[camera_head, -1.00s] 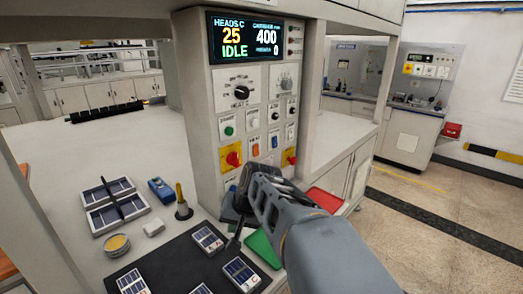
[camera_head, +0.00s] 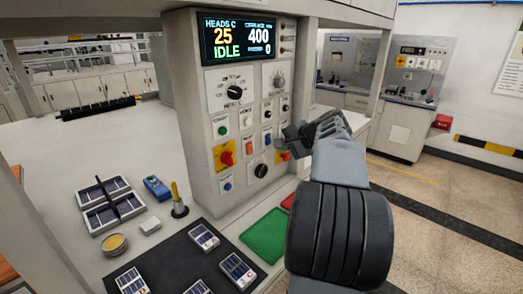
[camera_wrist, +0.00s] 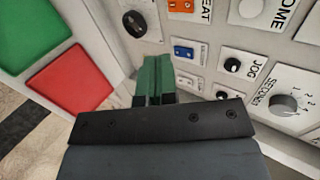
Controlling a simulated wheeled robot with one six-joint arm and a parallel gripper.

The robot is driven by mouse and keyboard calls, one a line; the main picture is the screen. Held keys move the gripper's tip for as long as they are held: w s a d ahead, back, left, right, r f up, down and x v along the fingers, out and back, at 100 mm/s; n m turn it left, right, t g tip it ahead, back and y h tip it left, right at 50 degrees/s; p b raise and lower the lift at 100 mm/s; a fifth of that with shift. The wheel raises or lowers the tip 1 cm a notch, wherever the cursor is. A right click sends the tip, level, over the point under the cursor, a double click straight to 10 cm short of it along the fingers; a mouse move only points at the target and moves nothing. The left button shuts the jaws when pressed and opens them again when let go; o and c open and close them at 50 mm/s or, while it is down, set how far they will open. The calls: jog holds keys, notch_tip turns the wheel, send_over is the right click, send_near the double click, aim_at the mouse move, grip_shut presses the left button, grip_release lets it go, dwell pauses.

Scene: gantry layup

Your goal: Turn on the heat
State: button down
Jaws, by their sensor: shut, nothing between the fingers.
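The grey control panel (camera_head: 205,110) stands upright, with a lit display (camera_head: 238,38) reading HEADS C 25, IDLE, 400 and 0. In the wrist view, a label (camera_wrist: 207,11) ending in "EAT" is cut by the top edge. An orange rocker switch (camera_wrist: 183,26) sits close to it; its position is too small to tell. The head view shows an orange rocker (camera_head: 249,143) in the panel's lower middle. My gripper (camera_head: 288,136) is shut and empty in front of the panel's right side. Its green-padded fingers (camera_wrist: 153,80) point toward the panel. I cannot tell whether they touch it.
Nearby controls include a red knob on yellow (camera_head: 225,155), a black knob (camera_head: 261,170) and a JOG knob (camera_wrist: 232,65). A green mat (camera_head: 265,235) and a red mat (camera_wrist: 72,80) lie below. A dark mat (camera_head: 175,255) holds several small modules.

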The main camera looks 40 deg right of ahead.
jog(key=p, duration=0.3)
send_near(251, 151)
jog(key=w+f, duration=0.4)
jog(key=shift+w+a+f, duration=0.3)
jog(key=shift+w+a, duration=0.3)
jog(key=shift+w, duration=0.2)
jog(key=shift+w+t+b, duration=0.1)
jog(key=shift+t+b, duration=0.2)
jog(key=shift+b, duration=0.95)
jog(key=shift+r, duration=0.1)
